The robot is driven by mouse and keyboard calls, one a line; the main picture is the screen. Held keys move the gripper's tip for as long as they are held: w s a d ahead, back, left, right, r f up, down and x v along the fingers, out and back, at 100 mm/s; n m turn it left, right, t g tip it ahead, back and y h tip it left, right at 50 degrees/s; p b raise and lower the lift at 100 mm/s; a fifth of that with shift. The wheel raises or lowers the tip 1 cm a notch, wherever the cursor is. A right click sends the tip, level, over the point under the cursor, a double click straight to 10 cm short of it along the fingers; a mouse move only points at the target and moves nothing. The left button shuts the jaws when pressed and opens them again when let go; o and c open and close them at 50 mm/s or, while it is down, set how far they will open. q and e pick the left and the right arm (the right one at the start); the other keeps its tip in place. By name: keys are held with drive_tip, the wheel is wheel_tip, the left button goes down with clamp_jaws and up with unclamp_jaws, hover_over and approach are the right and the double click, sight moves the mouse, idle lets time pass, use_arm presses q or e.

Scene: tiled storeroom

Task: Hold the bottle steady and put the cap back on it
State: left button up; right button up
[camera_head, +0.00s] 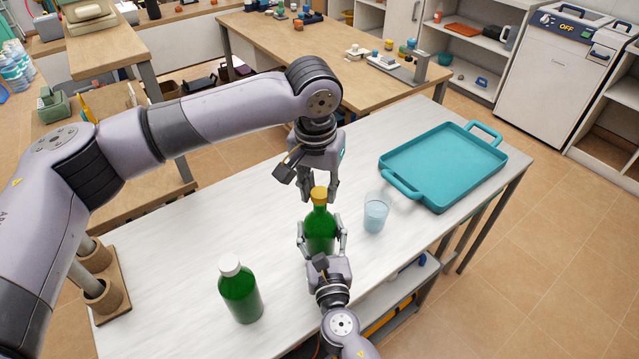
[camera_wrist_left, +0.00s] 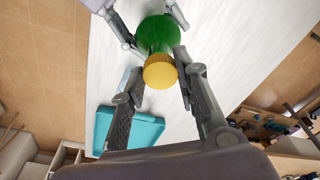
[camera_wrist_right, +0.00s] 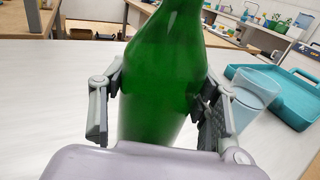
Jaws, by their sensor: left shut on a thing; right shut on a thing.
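A green bottle (camera_head: 320,229) stands upright on the white table (camera_head: 180,248). My right gripper (camera_head: 321,232) is shut around its body, with a finger on each side in the right wrist view (camera_wrist_right: 160,88). A yellow cap (camera_head: 319,194) is at the bottle's mouth, in line with the neck. My left gripper (camera_head: 318,187) points down from above and is shut on the cap, which shows between its fingers in the left wrist view (camera_wrist_left: 160,71). Whether the cap is fully seated or just resting on the mouth, I cannot tell.
A glass of water (camera_head: 376,213) stands close to the right of the bottle. A teal tray (camera_head: 440,165) lies further right. A second green bottle with a white cap (camera_head: 240,290) stands at the front left. The table's left middle is clear.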

use_arm(q)
drive_tip(key=shift+f, duration=0.45)
drive_tip(key=shift+f, duration=0.55)
